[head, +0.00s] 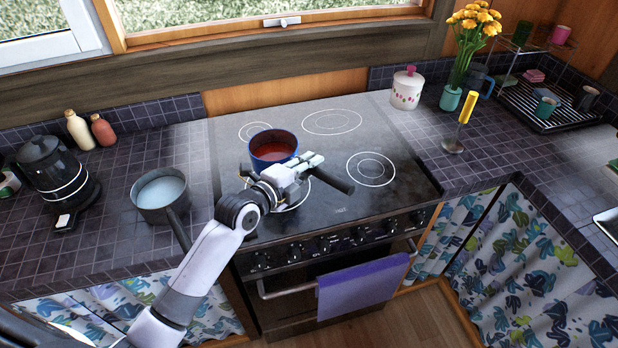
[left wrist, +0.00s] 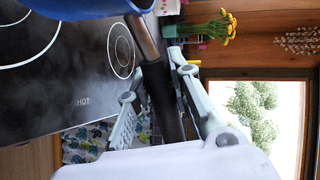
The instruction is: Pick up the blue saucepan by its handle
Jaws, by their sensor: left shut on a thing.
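The blue saucepan (head: 274,147) holds something red and is over the left part of the black stove top. Its dark handle (head: 335,181) points right and toward the front. My left gripper (head: 308,165) is shut on that handle. In the left wrist view the handle (left wrist: 162,98) runs between the fingers of my left gripper (left wrist: 154,78), and part of the blue pan (left wrist: 85,8) shows at the top edge. I cannot tell whether the pan's base touches the stove. My right gripper is not in view.
A grey pan (head: 160,190) with pale liquid stands on the tiled counter left of the stove, near my left arm. A black kettle (head: 50,170) and two bottles (head: 79,130) are farther left. A white jar (head: 407,88) stands behind right. The stove's right side is clear.

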